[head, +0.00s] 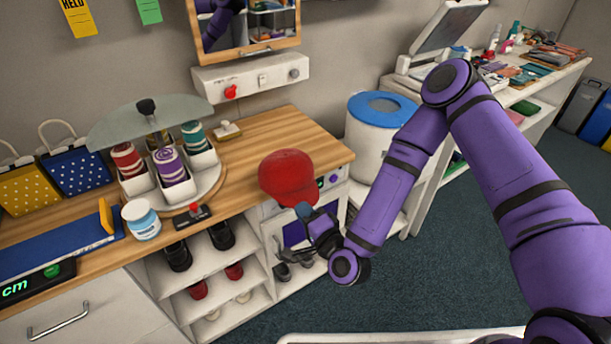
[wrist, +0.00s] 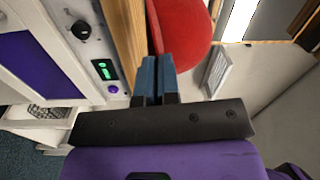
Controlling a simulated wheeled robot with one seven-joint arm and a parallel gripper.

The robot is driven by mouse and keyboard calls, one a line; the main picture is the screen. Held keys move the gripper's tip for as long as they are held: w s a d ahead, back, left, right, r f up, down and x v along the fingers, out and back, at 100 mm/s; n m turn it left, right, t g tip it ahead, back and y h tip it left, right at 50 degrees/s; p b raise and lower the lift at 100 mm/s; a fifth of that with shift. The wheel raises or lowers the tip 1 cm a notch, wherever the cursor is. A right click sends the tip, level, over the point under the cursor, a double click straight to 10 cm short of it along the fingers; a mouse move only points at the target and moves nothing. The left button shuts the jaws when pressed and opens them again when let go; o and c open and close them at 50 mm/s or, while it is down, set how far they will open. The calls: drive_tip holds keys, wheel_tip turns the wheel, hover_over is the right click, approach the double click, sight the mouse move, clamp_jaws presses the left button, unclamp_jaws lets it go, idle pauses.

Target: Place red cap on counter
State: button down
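The red cap (head: 288,176) is at the right end of the wooden counter (head: 262,140), over its front edge, with its brim toward my gripper. In the wrist view the red cap (wrist: 184,28) lies just beyond the fingertips, beside the wooden counter edge (wrist: 124,30). My gripper (head: 304,211) is in front of the counter's edge. In the wrist view the blue fingers (wrist: 158,76) are close together and appear shut on the cap's brim. The pinched part is hidden between them. I cannot tell whether the cap rests on the counter or hangs just above it.
A carousel of colored spools (head: 165,165), a white jar (head: 141,219) and a small red-knobbed device (head: 193,213) stand left of the cap. A wall panel (head: 250,80) is behind. A blue-lidded white bin (head: 377,130) stands right. The wood behind the cap is clear.

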sight(314, 180)
drive_tip(key=w, duration=0.4)
drive_tip(key=w+d, duration=0.1)
drive_tip(key=w, duration=0.4)
drive_tip(key=w+d+f, duration=0.1)
drive_tip(key=w, duration=0.3)
drive_tip(key=shift+w+d+f, duration=0.1)
drive_tip(key=shift+w, duration=0.15)
drive_tip(key=shift+w+f, duration=0.1)
drive_tip(key=shift+f, duration=1.65)
drive_tip(key=shift+f, duration=0.2)
drive_tip(key=c, duration=1.4)
unclamp_jaws()
drive_tip(key=shift+o, duration=0.2)
